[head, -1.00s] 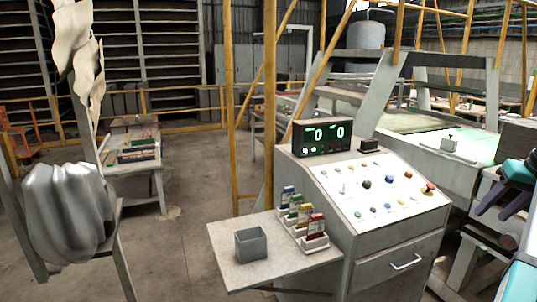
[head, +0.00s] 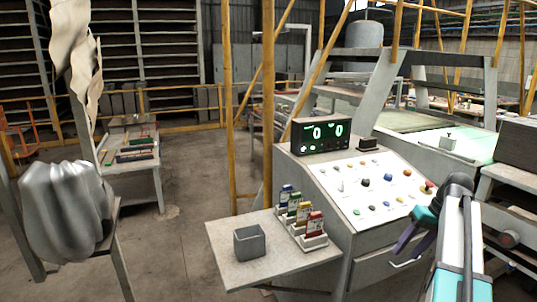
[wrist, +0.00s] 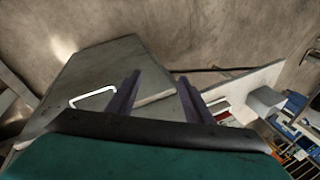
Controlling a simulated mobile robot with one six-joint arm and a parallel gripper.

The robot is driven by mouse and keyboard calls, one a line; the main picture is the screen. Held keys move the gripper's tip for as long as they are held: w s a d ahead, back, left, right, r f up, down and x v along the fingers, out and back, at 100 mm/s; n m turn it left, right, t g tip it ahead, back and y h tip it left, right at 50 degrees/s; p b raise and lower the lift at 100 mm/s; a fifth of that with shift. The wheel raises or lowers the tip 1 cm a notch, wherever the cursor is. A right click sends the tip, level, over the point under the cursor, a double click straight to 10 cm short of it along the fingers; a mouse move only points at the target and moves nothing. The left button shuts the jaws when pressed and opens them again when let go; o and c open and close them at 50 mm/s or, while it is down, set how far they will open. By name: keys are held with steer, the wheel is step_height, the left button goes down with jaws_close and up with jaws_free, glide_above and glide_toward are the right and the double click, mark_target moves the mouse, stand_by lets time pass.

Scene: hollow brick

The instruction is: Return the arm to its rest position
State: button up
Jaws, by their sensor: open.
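My gripper (head: 405,242) shows at the right of the head view, with purple fingers and a teal body. It hangs in front of the control console (head: 330,205), close to its drawer handle (head: 405,262). In the wrist view my gripper (wrist: 160,90) has its two fingers apart with nothing between them. The console's front and the white drawer handle (wrist: 93,97) show beyond the fingers. I cannot tell whether any part of the gripper touches the console.
A side shelf (head: 225,262) carries a grey open box (head: 249,243) and several coloured packs in white holders (head: 313,243). A display (head: 320,136) stands on the console. A yellow post (head: 268,120) rises behind the shelf.

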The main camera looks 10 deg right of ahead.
steer(key=s+a+f+n+g+b, duration=0.1)
steer(key=s+a+f+g, duration=0.2)
steer(key=a+f, duration=1.2)
steer(key=s+a+f+n+g, duration=0.1)
steer(key=s+a+f+g, duration=0.25)
steer(key=a+f, duration=1.1)
steer(key=s+a+f+h, duration=0.2)
steer(key=s+f, duration=1.1)
steer(key=s+a+f+h, duration=0.2)
steer(key=s+f, duration=1.1)
steer(key=shift+s+a+m+g+b, duration=0.15)
steer(key=shift+a+m+g+b, duration=0.2)
steer(key=shift+m+g, duration=0.1)
steer(key=shift+c, duration=0.4)
